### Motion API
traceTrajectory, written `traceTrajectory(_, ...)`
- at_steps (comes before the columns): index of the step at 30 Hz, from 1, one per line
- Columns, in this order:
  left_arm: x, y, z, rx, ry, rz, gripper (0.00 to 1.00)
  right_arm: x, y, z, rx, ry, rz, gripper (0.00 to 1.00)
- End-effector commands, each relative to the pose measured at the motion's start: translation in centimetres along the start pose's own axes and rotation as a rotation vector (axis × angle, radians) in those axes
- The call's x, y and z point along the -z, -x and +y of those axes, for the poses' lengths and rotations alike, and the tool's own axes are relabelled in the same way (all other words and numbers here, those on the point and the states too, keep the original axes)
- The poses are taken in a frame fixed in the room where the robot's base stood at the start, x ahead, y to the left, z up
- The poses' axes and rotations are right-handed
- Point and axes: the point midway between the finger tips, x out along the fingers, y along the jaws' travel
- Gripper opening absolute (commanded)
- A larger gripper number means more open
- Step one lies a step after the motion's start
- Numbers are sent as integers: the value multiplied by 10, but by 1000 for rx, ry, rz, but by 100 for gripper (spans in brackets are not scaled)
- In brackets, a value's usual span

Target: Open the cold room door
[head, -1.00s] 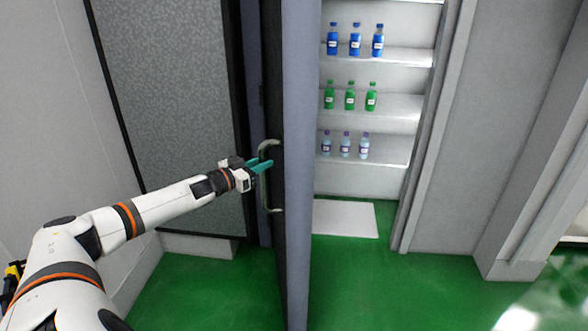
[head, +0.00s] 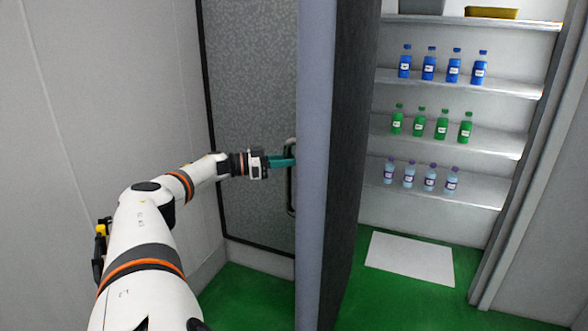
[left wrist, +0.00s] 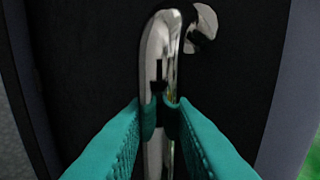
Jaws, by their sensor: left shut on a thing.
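The cold room door (head: 318,150) stands open, seen nearly edge-on in the middle of the head view. Its metal handle (head: 291,200) is on the door's left face, partly hidden by the door edge. My left gripper (head: 284,161) has its teal fingers shut on the handle. In the left wrist view the fingers (left wrist: 160,118) close around the shiny upright handle bar (left wrist: 160,70), against the dark door face (left wrist: 90,50). My right gripper is not in view.
Beyond the doorway, shelves (head: 400,80) hold blue, green and clear bottles. A white mat (head: 410,258) lies on the green floor (head: 250,290) inside. A grey textured panel (head: 250,90) stands left of the door, close to my left arm.

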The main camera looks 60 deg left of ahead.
Motion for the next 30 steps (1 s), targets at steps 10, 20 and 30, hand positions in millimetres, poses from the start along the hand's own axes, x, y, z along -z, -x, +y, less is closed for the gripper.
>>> traceTrajectory(10,-9,4,5,-5,-3,-20,0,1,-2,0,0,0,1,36)
traceTrajectory(20,-7,4,5,-2,-3,-15,42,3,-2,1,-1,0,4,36)
traceTrajectory(30,-2,6,4,2,-1,-6,42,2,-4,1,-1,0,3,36)
